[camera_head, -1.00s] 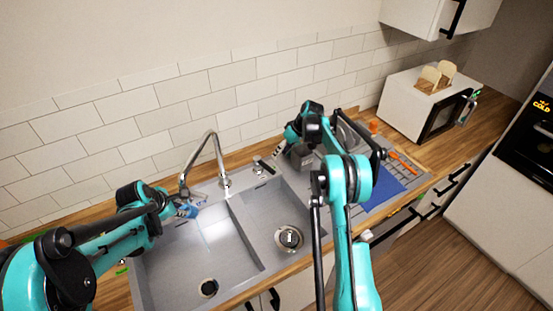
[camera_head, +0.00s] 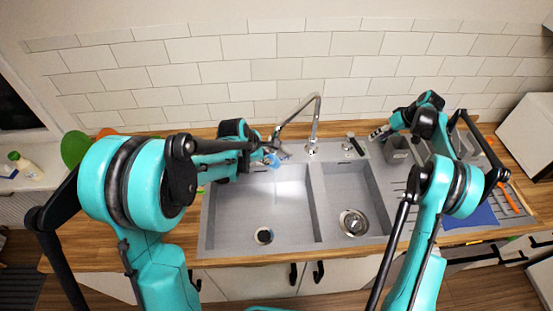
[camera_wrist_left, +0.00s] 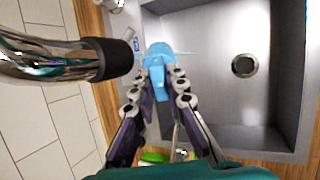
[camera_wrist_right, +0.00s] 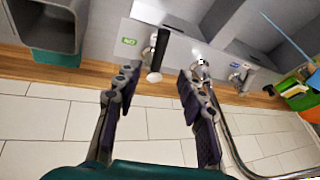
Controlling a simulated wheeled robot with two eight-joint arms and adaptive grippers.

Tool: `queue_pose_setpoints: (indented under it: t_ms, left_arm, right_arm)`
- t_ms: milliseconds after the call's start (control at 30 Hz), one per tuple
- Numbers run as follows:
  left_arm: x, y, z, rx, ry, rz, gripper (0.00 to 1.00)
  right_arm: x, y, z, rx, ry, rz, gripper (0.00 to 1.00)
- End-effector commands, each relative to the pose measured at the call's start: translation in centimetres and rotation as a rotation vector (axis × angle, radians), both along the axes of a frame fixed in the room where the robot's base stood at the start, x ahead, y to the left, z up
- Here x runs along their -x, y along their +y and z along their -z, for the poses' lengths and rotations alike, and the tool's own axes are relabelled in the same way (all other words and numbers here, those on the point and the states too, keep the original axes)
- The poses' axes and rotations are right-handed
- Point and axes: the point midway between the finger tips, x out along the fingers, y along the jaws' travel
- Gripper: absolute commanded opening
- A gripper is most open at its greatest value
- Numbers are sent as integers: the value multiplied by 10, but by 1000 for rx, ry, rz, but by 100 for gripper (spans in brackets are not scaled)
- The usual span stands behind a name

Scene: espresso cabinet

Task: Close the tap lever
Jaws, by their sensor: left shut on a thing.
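The chrome tap (camera_head: 316,118) rises behind the sink and arches to the left. A small upright fitting with a black top (camera_head: 355,145), seemingly the tap lever, stands right of its base. It also shows in the right wrist view (camera_wrist_right: 160,48). My right gripper (camera_head: 378,133) is just right of this fitting. In the right wrist view its fingers (camera_wrist_right: 160,75) are open with nothing between them, and the fitting stands beyond the gap. My left gripper (camera_head: 262,157) is shut on a light blue object (camera_wrist_left: 158,70), near the black-tipped spout (camera_wrist_left: 118,57).
The double-basin sink (camera_head: 295,210) has bare basins. A grey container (camera_head: 398,150) stands beside my right gripper. A blue mat (camera_head: 468,217) lies on the drainboard at right. The tiled wall (camera_head: 250,70) is close behind the tap. Green (camera_head: 75,148) and orange things are at left.

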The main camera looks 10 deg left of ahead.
Motion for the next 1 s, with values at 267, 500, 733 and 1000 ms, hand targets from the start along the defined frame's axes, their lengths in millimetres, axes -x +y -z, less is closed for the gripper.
queue_pose_setpoints:
  t_ms: [267,500,733,1000]
  left_arm:
    - [0,0,0,0,0,0,0]
    - [0,0,0,0,0,0,0]
    - [0,0,0,0,0,0,0]
    - [0,0,0,0,0,0,0]
  right_arm:
    - [0,0,0,1,1,2,0]
    - [-5,6,7,32,90,161,0]
    - [-16,14,16,125,231,591,0]
    - [-31,22,12,217,236,1142,0]
